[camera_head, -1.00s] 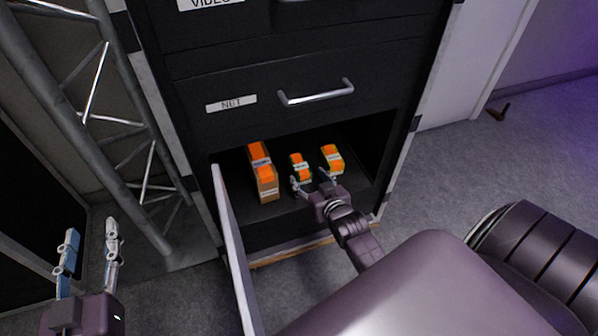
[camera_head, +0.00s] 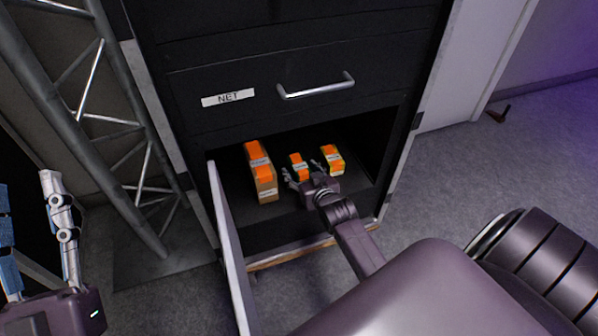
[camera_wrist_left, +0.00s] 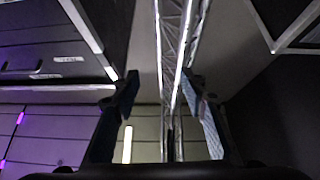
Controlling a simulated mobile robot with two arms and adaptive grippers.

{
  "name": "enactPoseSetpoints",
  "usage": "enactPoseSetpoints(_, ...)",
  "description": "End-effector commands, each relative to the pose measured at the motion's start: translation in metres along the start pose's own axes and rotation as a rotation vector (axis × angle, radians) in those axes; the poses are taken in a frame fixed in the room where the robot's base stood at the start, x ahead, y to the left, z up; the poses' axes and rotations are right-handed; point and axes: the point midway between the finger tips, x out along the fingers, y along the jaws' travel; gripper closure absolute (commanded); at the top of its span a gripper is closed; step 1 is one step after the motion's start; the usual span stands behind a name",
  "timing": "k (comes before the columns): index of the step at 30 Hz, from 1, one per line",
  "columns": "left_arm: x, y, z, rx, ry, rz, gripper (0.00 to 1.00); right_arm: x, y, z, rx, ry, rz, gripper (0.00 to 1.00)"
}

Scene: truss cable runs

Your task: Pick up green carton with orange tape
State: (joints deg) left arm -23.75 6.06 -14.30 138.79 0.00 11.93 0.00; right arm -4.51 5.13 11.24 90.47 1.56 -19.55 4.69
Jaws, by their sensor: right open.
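The green carton with orange tape (camera_head: 298,162) stands in the open lower compartment of the black cabinet, in the middle among other taped boxes. Little of its green shows; mostly orange tape and a white label are visible. My right gripper (camera_head: 301,170) is open inside the compartment, its fingers apart at the carton's left and right sides. I cannot tell whether they touch it. My left gripper (camera_head: 30,190) is open and empty at the left edge; its spread fingers also show in the left wrist view (camera_wrist_left: 162,78).
Brown boxes with orange tape (camera_head: 265,185) stand left of the carton, and a yellow box with orange tape (camera_head: 332,158) stands to its right. The open cabinet door (camera_head: 232,250) juts out on the left. A drawer labelled NET (camera_head: 228,98) is above. A metal truss (camera_head: 75,125) stands at left.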

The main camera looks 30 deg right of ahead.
Motion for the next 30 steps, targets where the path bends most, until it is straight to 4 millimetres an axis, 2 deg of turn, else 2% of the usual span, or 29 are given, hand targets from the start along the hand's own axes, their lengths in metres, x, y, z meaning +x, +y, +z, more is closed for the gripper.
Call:
enactPoseSetpoints(3,-0.003,0.002,-0.02,-0.005,0.101,0.004,0.6,0.01,0.0,0.001,-0.001,0.0,0.0,0.44)
enactPoseSetpoints(7,-0.005,0.004,-0.037,-0.009,0.178,0.007,0.6,0.015,0.0,0.002,0.0,-0.001,0.0,0.44)
enactPoseSetpoints(11,-0.007,0.004,-0.045,-0.011,0.21,0.008,0.6,0.018,0.0,0.001,0.0,-0.001,0.0,0.44)
enactPoseSetpoints(17,-0.006,0.005,-0.046,-0.011,0.212,0.008,0.6,0.017,0.0,0.0,0.0,-0.001,0.0,0.44)
enactPoseSetpoints(30,-0.006,0.005,-0.045,-0.01,0.21,0.008,0.6,0.017,0.0,0.0,0.0,-0.001,0.0,0.9)
